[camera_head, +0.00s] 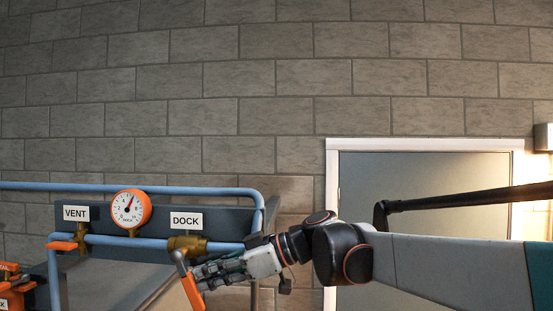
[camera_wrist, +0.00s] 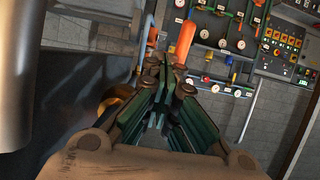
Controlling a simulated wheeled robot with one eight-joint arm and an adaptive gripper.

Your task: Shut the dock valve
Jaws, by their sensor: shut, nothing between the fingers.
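The dock valve has a brass body (camera_head: 187,245) on the blue pipe below the DOCK label (camera_head: 186,220). Its grey lever with an orange grip (camera_head: 192,291) hangs down, across the pipe and tilted slightly right. My gripper (camera_head: 199,280) is shut and empty, right beside the lever on its right; I cannot tell whether they touch. In the wrist view my closed fingertips (camera_wrist: 162,62) are just left of and below the orange grip (camera_wrist: 186,40). Part of the brass body (camera_wrist: 112,102) shows left of the fingers, partly hidden.
The vent valve's orange lever (camera_head: 62,246) lies along the pipe at left, below the VENT label (camera_head: 76,213). An orange-rimmed gauge (camera_head: 130,208) sits between the valves. A blue rail (camera_head: 150,189) runs above. The wrist view shows a distant panel (camera_wrist: 285,45) with pipes and gauges.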

